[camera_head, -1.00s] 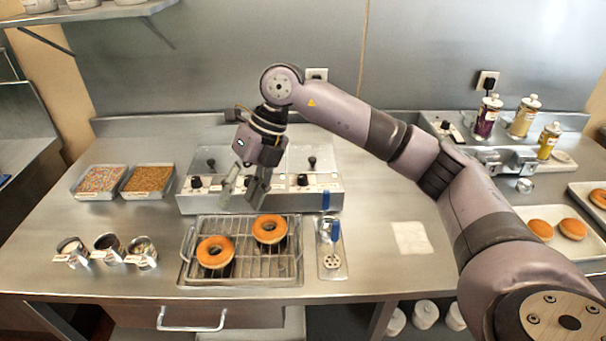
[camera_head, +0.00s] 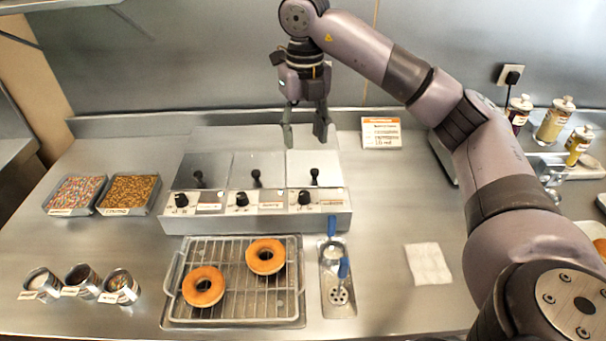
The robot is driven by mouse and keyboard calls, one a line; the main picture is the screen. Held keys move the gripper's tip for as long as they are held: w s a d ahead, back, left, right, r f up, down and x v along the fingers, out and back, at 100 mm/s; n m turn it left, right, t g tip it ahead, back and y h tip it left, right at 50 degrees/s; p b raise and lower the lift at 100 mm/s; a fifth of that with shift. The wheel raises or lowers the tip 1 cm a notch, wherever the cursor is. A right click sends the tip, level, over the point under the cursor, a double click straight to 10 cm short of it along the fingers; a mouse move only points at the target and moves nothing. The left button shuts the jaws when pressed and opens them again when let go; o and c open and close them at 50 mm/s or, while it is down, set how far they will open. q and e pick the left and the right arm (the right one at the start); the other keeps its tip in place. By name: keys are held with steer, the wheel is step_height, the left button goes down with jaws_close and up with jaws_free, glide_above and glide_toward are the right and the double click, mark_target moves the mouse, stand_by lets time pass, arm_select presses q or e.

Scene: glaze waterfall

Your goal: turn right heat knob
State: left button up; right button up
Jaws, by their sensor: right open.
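The glaze warmer (camera_head: 340,222) is a steel box with three lidded wells and three black heat knobs on its front. The right heat knob (camera_head: 304,197) is uncovered and in plain view. The middle knob (camera_head: 241,198) and the left knob (camera_head: 181,200) also show. My right gripper (camera_head: 305,138) is open and empty, pointing down above and behind the right well's lid (camera_head: 308,166). It is apart from the right knob, which is lower and nearer the front. My left gripper does not show.
A wire rack (camera_head: 230,306) with two donuts (camera_head: 204,287) (camera_head: 265,257) stands in front of the warmer. Beside it is a tray (camera_head: 340,309) with blue-handled tools. Topping trays (camera_head: 129,194) and small cups (camera_head: 120,286) are at left. A white cloth (camera_head: 428,263) lies at right.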

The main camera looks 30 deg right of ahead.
steer(key=b, duration=0.1)
glide_above(304, 193)
step_height(304, 193, down, 6)
steer(key=r, duration=0.1)
step_height(304, 193, down, 11)
steer(key=shift+s+p, duration=0.1)
steer(key=shift+p, duration=1.05)
steer(key=shift+f, duration=0.6)
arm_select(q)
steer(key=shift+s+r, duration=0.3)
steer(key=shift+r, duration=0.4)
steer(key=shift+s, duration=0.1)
arm_select(e)
steer(key=shift+c, duration=0.5)
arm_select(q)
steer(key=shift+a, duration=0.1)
arm_select(e)
jaws_close()
